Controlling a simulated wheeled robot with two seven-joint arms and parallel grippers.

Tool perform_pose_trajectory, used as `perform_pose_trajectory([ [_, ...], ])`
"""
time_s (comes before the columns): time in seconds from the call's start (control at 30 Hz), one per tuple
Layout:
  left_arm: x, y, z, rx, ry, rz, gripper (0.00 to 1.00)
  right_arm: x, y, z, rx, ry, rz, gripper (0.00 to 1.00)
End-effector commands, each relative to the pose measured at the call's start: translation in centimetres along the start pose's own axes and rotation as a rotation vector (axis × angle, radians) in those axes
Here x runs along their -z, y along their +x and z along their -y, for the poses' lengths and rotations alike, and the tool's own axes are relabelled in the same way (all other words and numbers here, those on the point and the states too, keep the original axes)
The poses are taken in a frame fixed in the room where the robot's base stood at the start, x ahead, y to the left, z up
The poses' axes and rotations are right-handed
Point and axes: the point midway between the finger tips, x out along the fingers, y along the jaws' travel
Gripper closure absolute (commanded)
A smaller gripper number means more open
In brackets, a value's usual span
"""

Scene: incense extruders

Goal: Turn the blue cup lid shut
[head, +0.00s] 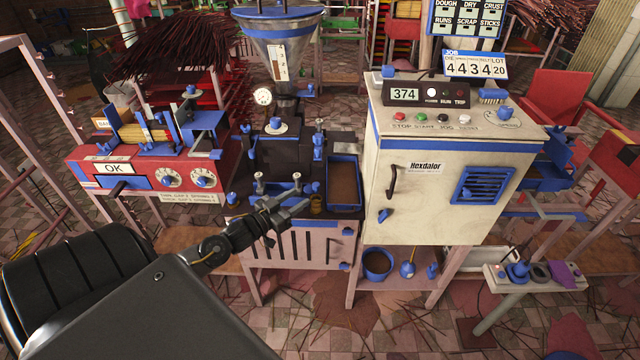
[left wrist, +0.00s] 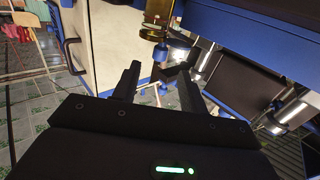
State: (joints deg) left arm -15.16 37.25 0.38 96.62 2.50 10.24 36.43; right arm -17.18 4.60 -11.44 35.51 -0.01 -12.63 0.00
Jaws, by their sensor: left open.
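The blue cup lid (head: 316,187) is a small blue cap on an amber cup (head: 317,204) at the front right of the dark extruder, beside the blue-rimmed tray. My left gripper (head: 291,208) is open and empty, just left of the cup in the head view. In the left wrist view, the blue lid (left wrist: 160,53) appears below the amber cup (left wrist: 156,20), beyond and between the open fingertips of my left gripper (left wrist: 160,80). I see no contact with it. How far the lid is turned cannot be told. My right gripper is not in view.
A blue-rimmed tray (head: 343,182) lies just behind and right of the cup. The cream cabinet (head: 430,190) stands close on the right. Small knobs (head: 260,182) stand on the extruder's front ledge, behind my left gripper. The red machine (head: 150,172) is further left.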

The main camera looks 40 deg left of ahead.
Motion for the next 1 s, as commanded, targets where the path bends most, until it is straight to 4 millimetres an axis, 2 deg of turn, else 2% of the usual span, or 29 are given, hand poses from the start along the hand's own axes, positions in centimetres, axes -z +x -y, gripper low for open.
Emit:
perform_pose_trajectory([
  [0.5,0.1,8.7,0.0,0.001,0.0,0.0,0.57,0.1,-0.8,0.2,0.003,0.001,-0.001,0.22],
  [0.7,0.0,10.1,0.0,0.0,0.001,0.002,0.57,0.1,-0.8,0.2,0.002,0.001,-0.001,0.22],
  [1.0,0.0,10.2,0.0,0.0,0.001,0.002,0.57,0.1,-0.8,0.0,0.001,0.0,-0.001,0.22],
])
